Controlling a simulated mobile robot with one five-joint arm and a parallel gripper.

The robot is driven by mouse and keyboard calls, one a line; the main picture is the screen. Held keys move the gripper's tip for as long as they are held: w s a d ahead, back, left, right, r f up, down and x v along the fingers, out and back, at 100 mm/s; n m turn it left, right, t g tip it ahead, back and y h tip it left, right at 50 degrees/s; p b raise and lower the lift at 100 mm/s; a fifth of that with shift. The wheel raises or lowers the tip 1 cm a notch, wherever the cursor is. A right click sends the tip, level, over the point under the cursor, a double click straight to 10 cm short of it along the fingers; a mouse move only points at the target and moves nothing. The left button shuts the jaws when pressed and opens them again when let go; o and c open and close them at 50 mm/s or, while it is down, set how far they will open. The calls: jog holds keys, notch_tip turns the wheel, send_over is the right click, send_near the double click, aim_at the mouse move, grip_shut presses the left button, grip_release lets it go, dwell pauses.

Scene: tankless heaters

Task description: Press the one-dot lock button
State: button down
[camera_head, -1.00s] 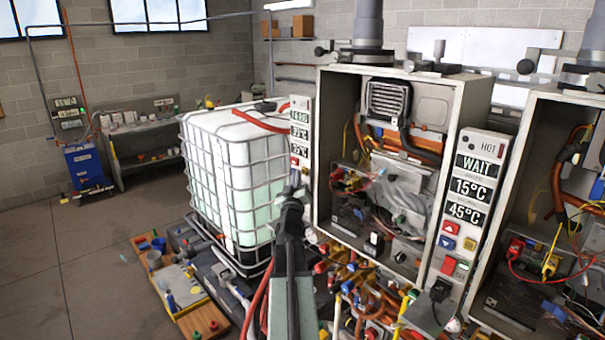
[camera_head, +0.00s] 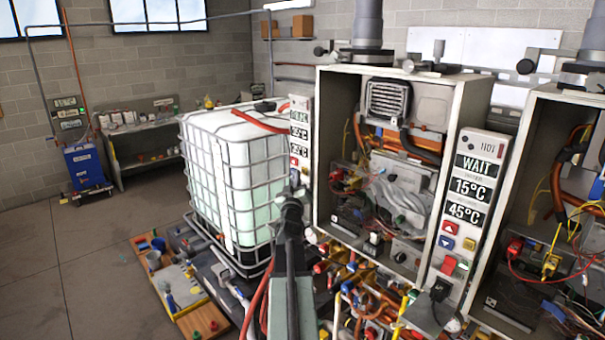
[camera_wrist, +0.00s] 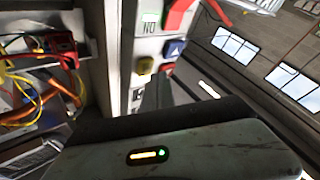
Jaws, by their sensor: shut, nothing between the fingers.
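My gripper (camera_head: 292,195) is shut and empty. In the head view it is in front of the lower part of the left control panel (camera_head: 300,120) and hides part of it. In the wrist view its dark fingers (camera_wrist: 158,92) point at a pale panel with a yellow button (camera_wrist: 145,65) and a blue button with a white triangle (camera_wrist: 174,48). A small label (camera_wrist: 151,20) is above them. I cannot tell whether the fingers touch the panel. No button with one dot can be made out. The right panel (camera_head: 472,190) shows WAIT, 15°C and 45°C.
An open heater cabinet (camera_head: 333,95) stands right of my gripper, with pipes and cables below. A white caged tank (camera_head: 225,165) is to the left. A wooden tray (camera_head: 205,318) is on the floor.

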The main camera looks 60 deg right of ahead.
jog(key=shift+d, duration=0.1)
dwell(0.4)
jog(key=shift+s+d, duration=0.15)
jog(key=shift+d, duration=0.2)
jog(key=shift+s+d, duration=0.1)
jog(key=shift+d, duration=0.15)
dwell(0.4)
jog(key=shift+a, duration=0.1)
jog(key=shift+w+a, duration=0.25)
jog(key=shift+a, duration=0.35)
jog(key=w+a, duration=0.2)
jog(key=a, duration=0.3)
jog(key=shift+a, duration=0.35)
